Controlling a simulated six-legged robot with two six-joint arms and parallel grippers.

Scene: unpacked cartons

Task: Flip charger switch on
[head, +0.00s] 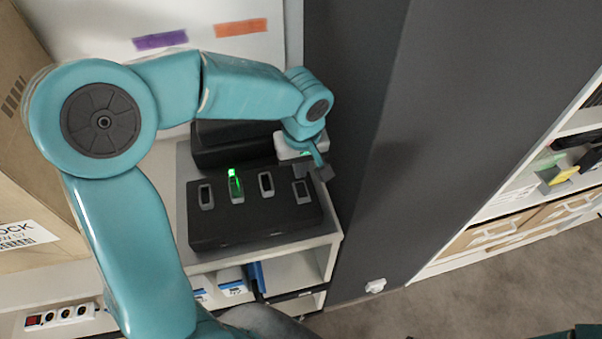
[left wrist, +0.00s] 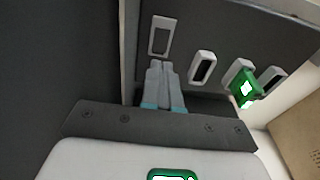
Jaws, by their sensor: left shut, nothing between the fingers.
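The black charger (head: 260,226) sits on a grey mat on the white shelf top, with a row of several grey-rimmed slots. One slot holds a green-lit battery (head: 235,183), which also shows in the left wrist view (left wrist: 245,88). My left gripper (head: 323,172) is at the charger's right back corner, near the rightmost slot (head: 301,191). In the left wrist view its fingers (left wrist: 160,66) are shut and empty, just below an empty slot (left wrist: 161,36) in the picture; I cannot tell whether they touch. I cannot make out a switch on the charger. My right gripper is out of view.
A dark grey panel (head: 365,130) stands close to the right of the charger. A cardboard carton (head: 30,215) is at the left. A power strip (head: 60,316) with a red switch (head: 40,319) lies at the lower left. Shelves with drawers (head: 510,228) are at the right.

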